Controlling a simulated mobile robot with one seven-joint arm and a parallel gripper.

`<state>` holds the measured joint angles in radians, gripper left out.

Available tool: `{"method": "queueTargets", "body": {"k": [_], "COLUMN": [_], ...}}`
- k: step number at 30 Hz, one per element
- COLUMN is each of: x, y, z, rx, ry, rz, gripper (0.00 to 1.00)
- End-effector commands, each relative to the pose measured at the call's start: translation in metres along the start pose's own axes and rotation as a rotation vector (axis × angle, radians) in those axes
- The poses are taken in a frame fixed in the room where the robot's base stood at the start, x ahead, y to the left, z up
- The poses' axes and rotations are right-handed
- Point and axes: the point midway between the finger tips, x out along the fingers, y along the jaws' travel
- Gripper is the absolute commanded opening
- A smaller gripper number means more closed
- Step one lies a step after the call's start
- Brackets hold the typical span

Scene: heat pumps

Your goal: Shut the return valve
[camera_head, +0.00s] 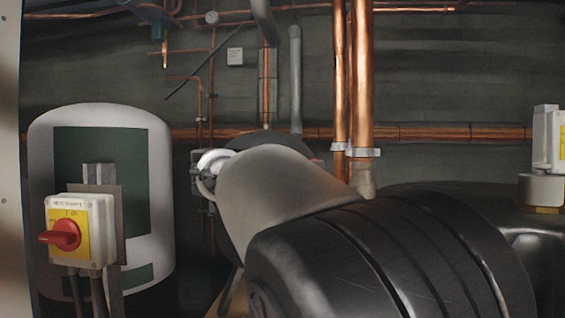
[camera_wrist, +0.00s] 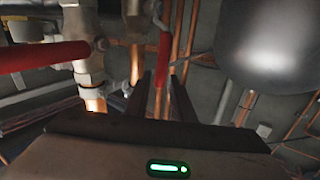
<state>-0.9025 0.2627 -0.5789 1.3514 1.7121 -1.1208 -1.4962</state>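In the wrist view, my gripper (camera_wrist: 161,84) has its two dark fingers apart. A red lever handle (camera_wrist: 163,58) hangs down between or just beyond the fingertips; I cannot tell whether they touch it. A second red lever (camera_wrist: 42,56) lies nearly level at the left, by a pale metal valve body (camera_wrist: 88,62) on a vertical pipe. No label shows which of them is the return valve. In the head view, my arm hides most of the gripper, and no red valve lever is visible there.
A switch box with a red knob (camera_head: 66,235) stands at the left before a white tank (camera_head: 158,170). Copper pipes (camera_head: 362,80) run up the back wall. A grey rounded vessel (camera_wrist: 275,45) is at upper right in the wrist view.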

Motion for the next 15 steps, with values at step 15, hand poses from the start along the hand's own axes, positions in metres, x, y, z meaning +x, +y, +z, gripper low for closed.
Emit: {"method": "queueTargets", "body": {"k": [15], "x": [0.027], "y": [0.0], "z": [0.0], "rx": [0.001], "ry": [0.0], "rz": [0.0], "gripper": [0.22]}}
